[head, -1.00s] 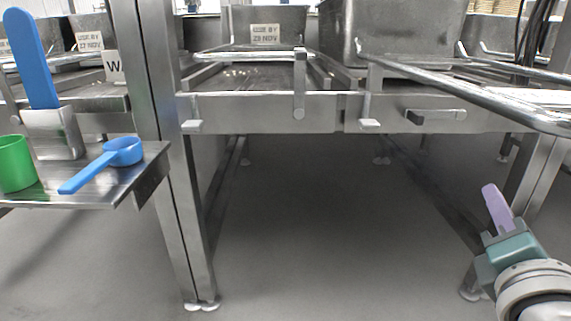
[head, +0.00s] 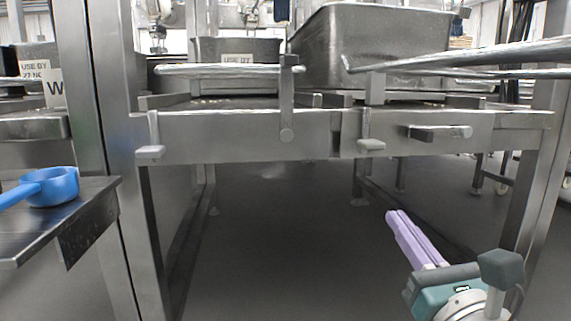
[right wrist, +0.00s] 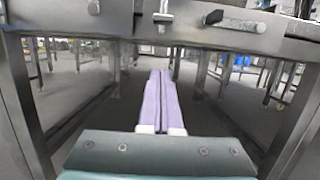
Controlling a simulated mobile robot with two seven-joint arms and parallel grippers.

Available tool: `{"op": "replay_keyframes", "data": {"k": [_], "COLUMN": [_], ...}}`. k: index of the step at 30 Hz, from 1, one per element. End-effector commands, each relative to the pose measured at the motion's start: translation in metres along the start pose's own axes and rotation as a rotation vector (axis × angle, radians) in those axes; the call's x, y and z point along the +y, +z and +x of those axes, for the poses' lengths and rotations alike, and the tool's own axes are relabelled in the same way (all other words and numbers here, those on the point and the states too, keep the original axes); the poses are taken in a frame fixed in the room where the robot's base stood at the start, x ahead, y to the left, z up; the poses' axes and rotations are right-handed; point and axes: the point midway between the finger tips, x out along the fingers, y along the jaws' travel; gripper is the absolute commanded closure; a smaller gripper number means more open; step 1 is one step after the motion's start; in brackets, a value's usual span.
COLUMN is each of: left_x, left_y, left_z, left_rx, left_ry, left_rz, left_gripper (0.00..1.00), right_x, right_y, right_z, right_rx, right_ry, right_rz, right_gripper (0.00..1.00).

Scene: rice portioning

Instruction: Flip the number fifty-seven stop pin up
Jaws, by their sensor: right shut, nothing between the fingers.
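The steel frame's front rail (head: 230,140) carries several small metal fittings. An upright bar (head: 286,100) stands at its middle, and a short bar (head: 440,131) lies level at its right. That level bar also shows at the top of the right wrist view (right wrist: 236,21). No number is readable on any fitting, so I cannot tell which is fifty-seven. My right gripper (head: 396,216) has lilac fingers pressed together and empty. It is below the rail, apart from the level bar, and its fingers (right wrist: 160,73) point forward under the frame. My left gripper is not in view.
Small tabs (head: 150,152) and (head: 370,146) stick out from the rail. Grey tubs (head: 375,45) stand above it, with a steel handrail (head: 470,60) at right. A side shelf (head: 70,212) holds a blue scoop (head: 55,187). The floor under the frame is clear.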

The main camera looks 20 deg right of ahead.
Motion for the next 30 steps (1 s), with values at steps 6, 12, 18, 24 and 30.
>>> {"op": "replay_keyframes", "data": {"k": [6, 12, 18, 24, 30], "left_x": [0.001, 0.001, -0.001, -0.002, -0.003], "left_y": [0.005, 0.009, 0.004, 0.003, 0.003], "left_z": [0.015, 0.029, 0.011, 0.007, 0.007], "left_rx": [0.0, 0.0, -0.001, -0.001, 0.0], "left_ry": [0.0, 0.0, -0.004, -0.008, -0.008], "left_rz": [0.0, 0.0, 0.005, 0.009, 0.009], "left_gripper": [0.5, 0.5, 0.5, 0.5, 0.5], "right_x": [-0.001, 0.0, 0.0, 0.0, -0.001], "right_y": [-0.002, -0.003, 0.029, 0.039, 0.039], "right_z": [0.042, 0.085, 0.096, 0.099, 0.099], "right_rx": [-0.005, -0.005, 0.001, 0.001, 0.001], "right_ry": [-0.003, -0.003, -0.001, -0.001, -0.001], "right_rz": [0.003, 0.004, 0.005, 0.003, 0.003], "right_gripper": [1.0, 1.0, 1.0, 1.0, 1.0]}}
